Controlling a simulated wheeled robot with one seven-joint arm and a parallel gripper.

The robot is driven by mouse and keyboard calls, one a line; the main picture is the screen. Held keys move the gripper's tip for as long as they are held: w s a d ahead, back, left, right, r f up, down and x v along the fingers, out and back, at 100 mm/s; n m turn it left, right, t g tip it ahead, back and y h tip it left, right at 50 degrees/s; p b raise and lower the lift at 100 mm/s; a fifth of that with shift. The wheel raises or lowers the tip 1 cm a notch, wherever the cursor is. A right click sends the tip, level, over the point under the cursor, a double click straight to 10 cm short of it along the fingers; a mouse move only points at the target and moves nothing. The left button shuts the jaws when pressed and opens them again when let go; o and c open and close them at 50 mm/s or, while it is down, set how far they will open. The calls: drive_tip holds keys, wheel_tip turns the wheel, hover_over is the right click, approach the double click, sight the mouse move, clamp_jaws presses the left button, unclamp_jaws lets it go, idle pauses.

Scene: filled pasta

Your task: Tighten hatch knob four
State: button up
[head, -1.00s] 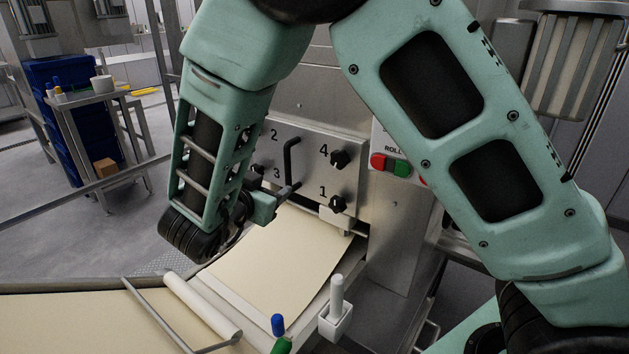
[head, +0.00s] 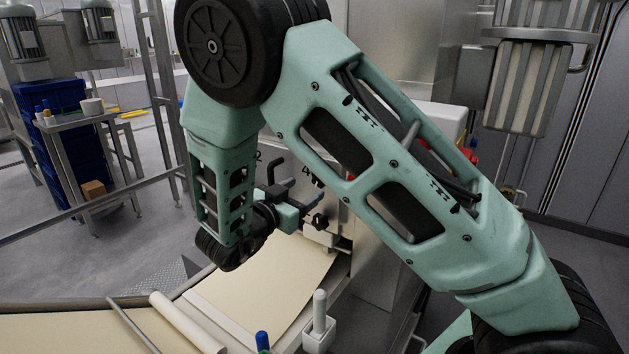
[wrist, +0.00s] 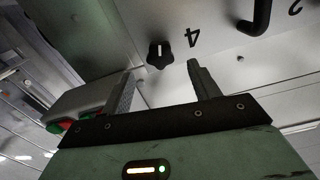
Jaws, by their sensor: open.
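Hatch knob four (wrist: 160,53) is a black lobed knob with a pale line on its face, beside the printed 4 on the steel hatch plate (wrist: 110,30). In the wrist view it shows upside down, just beyond and between my fingertips. My gripper (wrist: 162,72) is open and empty, its two fingers pointing at the plate, apart from the knob.
A bent black handle (wrist: 258,15) stands out from the plate beside the 4. The red and green button box (wrist: 85,110) is left in the wrist view. A dough sheet (head: 265,285) lies below my gripper, with a white upright handle (head: 319,315) at its front right.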

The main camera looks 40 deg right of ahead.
sight(318, 180)
drive_tip(key=x, duration=0.5)
drive_tip(key=shift+w+d, duration=0.15)
drive_tip(key=shift+d, duration=0.2)
drive_tip(key=c, duration=1)
